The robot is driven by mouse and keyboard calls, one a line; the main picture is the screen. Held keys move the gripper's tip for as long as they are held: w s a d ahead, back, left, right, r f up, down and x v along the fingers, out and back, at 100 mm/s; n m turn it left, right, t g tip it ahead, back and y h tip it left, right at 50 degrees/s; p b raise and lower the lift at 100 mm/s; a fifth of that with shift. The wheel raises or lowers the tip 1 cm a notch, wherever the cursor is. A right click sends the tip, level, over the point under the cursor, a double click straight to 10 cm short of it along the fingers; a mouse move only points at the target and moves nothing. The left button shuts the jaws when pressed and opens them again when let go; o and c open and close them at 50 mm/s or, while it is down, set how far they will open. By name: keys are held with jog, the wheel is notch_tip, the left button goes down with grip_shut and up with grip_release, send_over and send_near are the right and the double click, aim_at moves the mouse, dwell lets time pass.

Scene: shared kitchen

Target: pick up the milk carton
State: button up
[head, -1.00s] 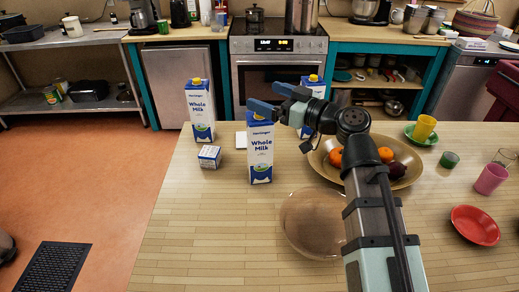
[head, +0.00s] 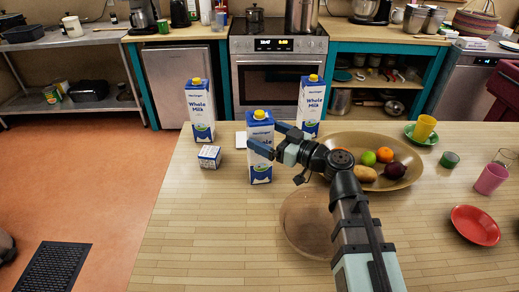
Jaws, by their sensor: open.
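Three white and blue milk cartons with yellow caps stand upright on the wooden table. One is at the left (head: 200,105), one is at the back right (head: 311,105), and the front middle one (head: 260,172) is nearest to me. My gripper (head: 274,139) is open and level with the upper part of the front carton. One blue finger crosses in front of this carton's face and hides part of its label. The other finger is farther back, at the carton's right side. I cannot tell whether either finger touches it.
A small printed box (head: 209,157) stands left of the front carton. A wide fruit bowl (head: 408,150) is right of my gripper. Cups and a red plate (head: 475,226) are at the right. The table's front left is clear.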

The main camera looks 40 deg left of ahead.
jog(key=shift+s+a, duration=0.15)
jog(key=shift+a, duration=0.95)
jog(key=shift+s+a, duration=0.15)
jog(key=shift+a, duration=0.95)
jog(key=c, duration=1.4)
jog(key=shift+r, duration=0.15)
